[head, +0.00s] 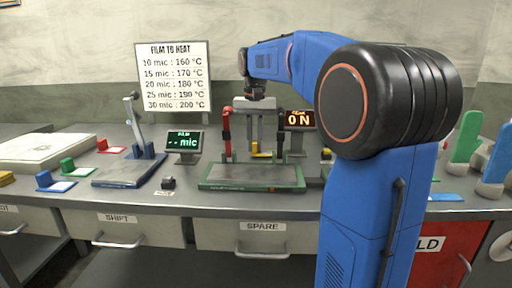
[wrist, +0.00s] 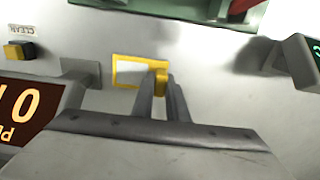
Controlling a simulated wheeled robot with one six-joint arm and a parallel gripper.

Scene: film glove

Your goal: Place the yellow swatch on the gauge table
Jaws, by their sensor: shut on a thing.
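The yellow swatch (wrist: 122,58) is a pale card with a yellow border and a yellow grip block. My gripper (wrist: 160,88) is shut on that block. In the head view my gripper (head: 265,150) reaches down behind the green-based press, and the yellow block (head: 256,147) shows at its fingers. The swatch is low over or on the bench; I cannot tell whether it touches. What looks like the gauge table (head: 128,172) is a flat blue-edged plate with an upright lever, left of the press, beside a display reading "-- mic" (head: 186,142).
An orange display (head: 299,119) is close behind. A small dark button box (head: 168,183) sits between gauge and press.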

